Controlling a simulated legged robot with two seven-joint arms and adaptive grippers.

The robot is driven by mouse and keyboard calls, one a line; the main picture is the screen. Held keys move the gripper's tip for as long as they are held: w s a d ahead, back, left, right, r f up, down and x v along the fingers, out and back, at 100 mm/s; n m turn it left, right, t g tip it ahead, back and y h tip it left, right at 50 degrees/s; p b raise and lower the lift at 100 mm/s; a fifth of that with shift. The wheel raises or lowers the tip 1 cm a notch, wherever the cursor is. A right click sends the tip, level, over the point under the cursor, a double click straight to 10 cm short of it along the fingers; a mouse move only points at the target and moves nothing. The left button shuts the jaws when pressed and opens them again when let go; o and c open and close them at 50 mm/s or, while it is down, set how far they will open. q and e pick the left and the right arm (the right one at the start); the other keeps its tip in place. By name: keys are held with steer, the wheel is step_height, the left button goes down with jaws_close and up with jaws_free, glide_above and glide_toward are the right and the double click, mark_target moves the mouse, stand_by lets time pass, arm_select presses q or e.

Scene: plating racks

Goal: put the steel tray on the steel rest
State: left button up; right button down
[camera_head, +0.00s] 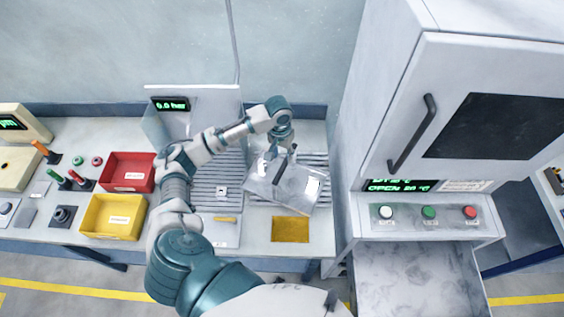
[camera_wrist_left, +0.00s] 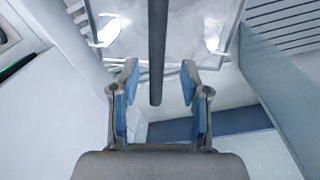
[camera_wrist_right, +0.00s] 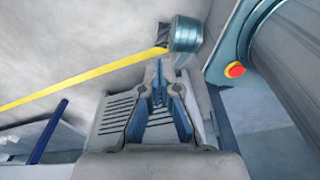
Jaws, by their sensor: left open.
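The steel tray (camera_head: 297,188) is a shiny grey plate with a dark bar on top. It sits slightly turned over the right slatted steel rest (camera_head: 318,161) and hides part of its slats; I cannot tell whether it touches them. My left gripper (camera_head: 288,153) is over the tray's far edge. In the left wrist view my left gripper (camera_wrist_left: 159,75) is open, with the dark bar (camera_wrist_left: 157,45) between its fingers, and the tray (camera_wrist_left: 190,35) lies beyond. My right gripper (camera_wrist_right: 163,68) shows in its wrist view with fingertips together and nothing between them.
Another slatted panel (camera_head: 231,166) lies left of the tray. A yellow-brown square (camera_head: 290,229) is on the bench in front. Red (camera_head: 127,171) and yellow (camera_head: 112,216) bins stand left. A tall white machine (camera_head: 385,120) borders the bench on the right.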

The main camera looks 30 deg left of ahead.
arm_select(q)
steer(key=r, duration=0.5)
steer(key=shift+a+r, duration=0.25)
steer(key=shift+a, duration=0.1)
steer(key=shift+d, duration=0.1)
